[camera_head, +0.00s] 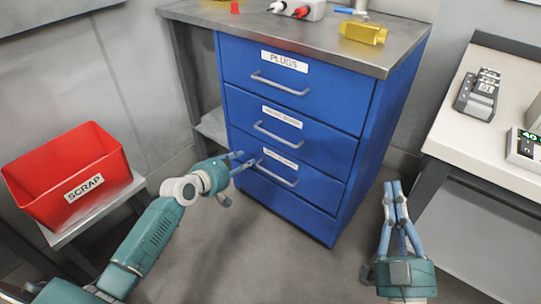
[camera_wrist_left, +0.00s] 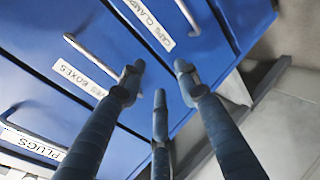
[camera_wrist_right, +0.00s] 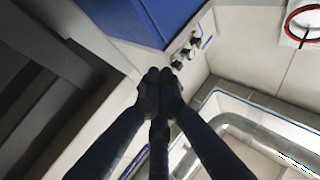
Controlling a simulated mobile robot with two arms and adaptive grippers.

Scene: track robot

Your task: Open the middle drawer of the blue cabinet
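The blue cabinet (camera_head: 322,225) has labelled drawers stacked under a grey worktop, all flush and closed. The middle drawer (camera_head: 320,135) has a white label and a grey bar handle (camera_head: 278,135); this handle also shows in the left wrist view (camera_wrist_left: 92,57). The lower drawer's handle (camera_head: 277,173) is below it. My left gripper (camera_head: 241,161) is open and empty, in front of the cabinet's left side, near the lower handle's left end. Its spread fingers (camera_wrist_left: 158,78) hold no handle. My right gripper (camera_head: 393,186) is right of the cabinet, fingertips together (camera_wrist_right: 160,78), with nothing visible between them.
A red SCRAP bin (camera_head: 65,170) stands on a low stand at left. A light bench (camera_head: 480,140) with devices stands at right. The worktop (camera_head: 300,30) holds a yellow block (camera_head: 363,32) and other small items. The floor before the cabinet is clear.

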